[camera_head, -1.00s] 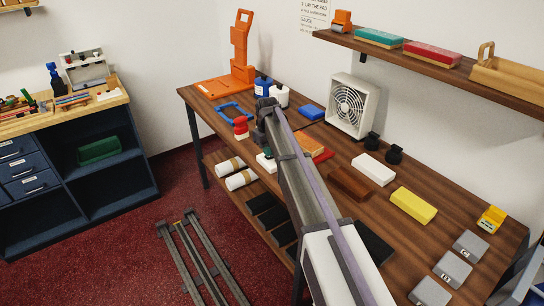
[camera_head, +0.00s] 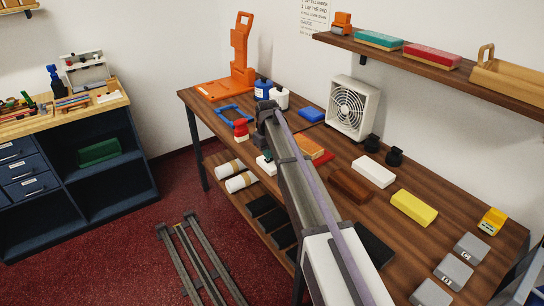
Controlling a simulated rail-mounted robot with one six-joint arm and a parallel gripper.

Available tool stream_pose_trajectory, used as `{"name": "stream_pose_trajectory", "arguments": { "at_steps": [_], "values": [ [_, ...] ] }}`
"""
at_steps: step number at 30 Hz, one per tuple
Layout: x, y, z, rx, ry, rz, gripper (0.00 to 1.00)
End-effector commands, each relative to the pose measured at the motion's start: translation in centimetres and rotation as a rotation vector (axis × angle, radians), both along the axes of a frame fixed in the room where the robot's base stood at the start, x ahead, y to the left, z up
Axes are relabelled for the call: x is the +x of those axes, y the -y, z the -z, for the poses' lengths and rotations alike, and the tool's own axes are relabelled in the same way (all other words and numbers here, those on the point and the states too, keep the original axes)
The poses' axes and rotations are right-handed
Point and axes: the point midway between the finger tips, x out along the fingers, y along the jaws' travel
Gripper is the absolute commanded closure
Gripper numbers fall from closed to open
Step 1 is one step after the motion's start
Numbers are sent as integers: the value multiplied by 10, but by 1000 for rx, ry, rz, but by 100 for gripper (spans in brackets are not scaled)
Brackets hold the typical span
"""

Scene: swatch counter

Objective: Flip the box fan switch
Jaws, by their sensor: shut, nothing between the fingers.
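The box fan (camera_head: 352,106) is a white, square-framed fan with a round dark grille. It stands upright at the back of the wooden counter (camera_head: 318,197), near the wall. Its switch is too small to make out. My arm reaches from the bottom of the view up over the counter, and its far end is left of the fan, apart from it in the picture. The gripper's fingers cannot be seen; the arm's own links may hide them.
Two small black items (camera_head: 372,143) stand right of the fan. A white block (camera_head: 373,172), a brown block (camera_head: 349,186) and a yellow block (camera_head: 413,208) lie nearer. Bottles (camera_head: 263,89) and a red-topped jar (camera_head: 241,130) stand left. A shelf (camera_head: 440,70) overhangs the back right.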

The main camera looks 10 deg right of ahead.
Motion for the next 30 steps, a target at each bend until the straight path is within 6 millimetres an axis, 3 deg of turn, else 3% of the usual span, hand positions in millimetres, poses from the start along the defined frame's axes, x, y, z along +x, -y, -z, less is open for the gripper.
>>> {"name": "stream_pose_trajectory", "arguments": {
  "at_steps": [1,15,30],
  "values": [
    [0,0,-12,0,0,0,100],
    [0,0,-61,0,0,0,100],
    [0,0,-61,0,0,16,100]
  ]
}}
